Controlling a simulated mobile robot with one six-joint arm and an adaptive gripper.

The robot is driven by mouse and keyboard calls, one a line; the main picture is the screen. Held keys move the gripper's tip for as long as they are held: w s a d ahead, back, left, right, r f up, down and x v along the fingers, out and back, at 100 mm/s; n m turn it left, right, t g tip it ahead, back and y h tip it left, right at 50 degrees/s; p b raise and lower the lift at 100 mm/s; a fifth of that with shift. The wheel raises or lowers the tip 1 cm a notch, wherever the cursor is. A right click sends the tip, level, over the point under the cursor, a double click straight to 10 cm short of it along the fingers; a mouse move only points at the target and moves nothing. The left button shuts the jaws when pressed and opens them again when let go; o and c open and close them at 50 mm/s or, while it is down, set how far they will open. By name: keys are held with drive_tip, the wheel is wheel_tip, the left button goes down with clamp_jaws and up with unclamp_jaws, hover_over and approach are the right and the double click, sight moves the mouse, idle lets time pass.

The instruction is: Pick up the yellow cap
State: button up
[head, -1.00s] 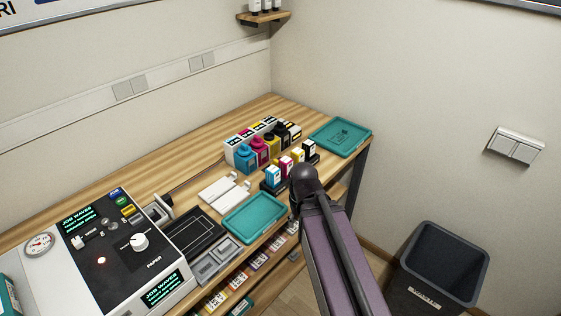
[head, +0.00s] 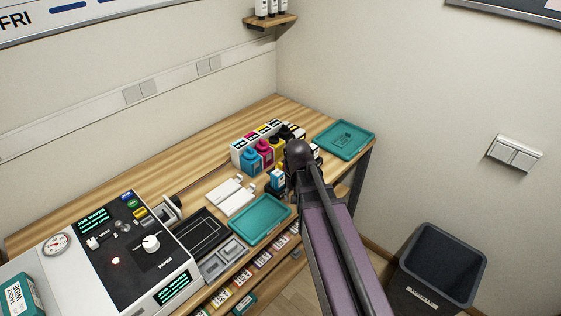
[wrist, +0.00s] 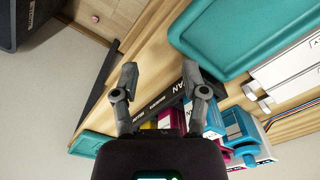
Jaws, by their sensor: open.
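The yellow ink bottle (head: 275,146) stands in the row of bottles on the bench in the head view, partly behind my arm. I cannot make out a separate yellow cap in either view. My gripper shows in the wrist view (wrist: 160,78) with its two fingers apart and nothing between them. It is above the front of the black labelled cartridge rack (wrist: 158,103). Close to the fingers are a magenta cartridge (wrist: 170,119), a cyan cartridge (wrist: 213,120) and a yellow patch, partly hidden by my gripper.
A teal tray (head: 260,220) lies at the bench's front, and another (head: 345,139) at its far right end. White flat pieces (head: 231,195) lie left of the rack. The press (head: 110,255) fills the left end. A dark bin (head: 437,265) stands on the floor.

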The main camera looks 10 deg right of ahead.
sight(281, 163)
drive_tip(key=w+r+m+p, duration=0.3)
drive_tip(key=w+r+m, duration=0.1)
drive_tip(key=w, duration=0.7)
drive_tip(key=w+r+m+p, duration=0.4)
drive_tip(key=w, duration=0.7)
drive_tip(key=shift+d+r, duration=0.15)
drive_tip(key=shift+r, duration=0.1)
drive_tip(key=shift+f, duration=0.15)
wheel_tip(281, 163, down, 8)
drive_tip(key=b, duration=0.8)
drive_tip(key=shift+f+b, duration=0.2)
drive_tip(key=shift+b, duration=0.15)
drive_tip(key=shift+a+f+b, duration=0.15)
drive_tip(key=shift+f+b, duration=1.15)
drive_tip(key=shift+a+f+b, duration=0.1)
drive_tip(key=shift+f+b, duration=1.15)
drive_tip(key=shift+f, duration=0.05)
drive_tip(key=c, duration=0.6)
